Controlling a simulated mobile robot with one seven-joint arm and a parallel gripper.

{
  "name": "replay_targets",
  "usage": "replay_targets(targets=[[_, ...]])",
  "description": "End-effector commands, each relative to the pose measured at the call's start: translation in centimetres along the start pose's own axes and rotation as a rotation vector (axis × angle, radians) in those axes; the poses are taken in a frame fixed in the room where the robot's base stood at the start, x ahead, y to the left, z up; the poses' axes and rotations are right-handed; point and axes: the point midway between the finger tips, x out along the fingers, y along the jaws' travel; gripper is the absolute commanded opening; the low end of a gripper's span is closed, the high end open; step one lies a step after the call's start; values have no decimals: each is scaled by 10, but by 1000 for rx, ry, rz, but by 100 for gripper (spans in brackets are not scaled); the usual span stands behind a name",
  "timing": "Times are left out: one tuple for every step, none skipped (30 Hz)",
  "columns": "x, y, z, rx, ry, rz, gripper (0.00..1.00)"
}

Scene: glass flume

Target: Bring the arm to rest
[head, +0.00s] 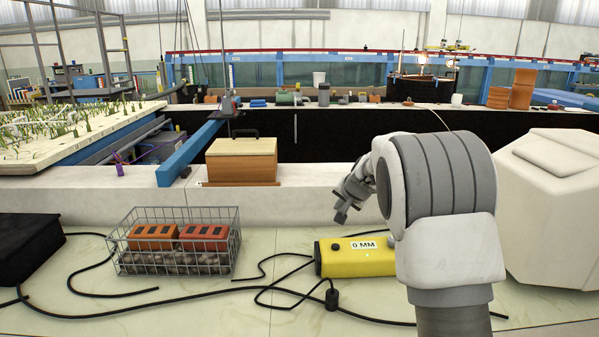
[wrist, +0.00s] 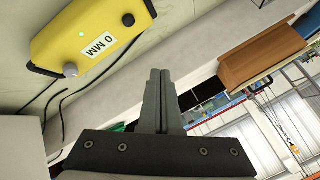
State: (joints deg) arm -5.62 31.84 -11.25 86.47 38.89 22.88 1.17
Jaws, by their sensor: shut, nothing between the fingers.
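My arm rises from the lower right in the head view and bends away from me. My gripper (head: 341,215) is small there, hanging in the air above and behind the left end of the yellow box. In the wrist view my gripper (wrist: 158,73) shows its two fingers pressed side by side, with nothing between them. The yellow box (head: 370,264) has a label reading "0 MM" and lies on the pale counter (head: 240,312). It also shows at the upper left of the wrist view (wrist: 75,33), apart from the fingers.
A wire basket (head: 175,263) with two orange bricks over stones stands left on the counter. A wooden box (head: 241,160) sits on the ledge behind. Black cables cross the counter. A black case (head: 25,248) is at far left, a white angular block (head: 550,200) at right.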

Motion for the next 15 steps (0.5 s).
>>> replay_targets(targets=[[-29, -6, -1, -17, -9, -7, 0], [-43, -8, 1, -28, -18, -9, 0], [-61, -10, 5, -46, -29, -10, 0], [-74, -11, 8, -58, -37, -11, 0], [-87, -12, 11, -72, -45, -13, 0], [-105, -13, 16, -90, -57, -13, 0], [-118, -14, 20, -104, -64, -14, 0], [-130, -13, 24, -118, -72, -13, 0], [-148, -13, 30, -137, -82, -13, 0], [-160, -12, 34, -152, -90, -12, 0], [-172, -12, 39, -167, -97, -11, 0], [-188, -10, 46, -187, -107, -9, 0], [-200, -9, 52, -203, -114, -6, 0], [-212, -7, 57, -218, -119, -4, 0], [-228, -4, 65, -239, -128, 0, 0]])
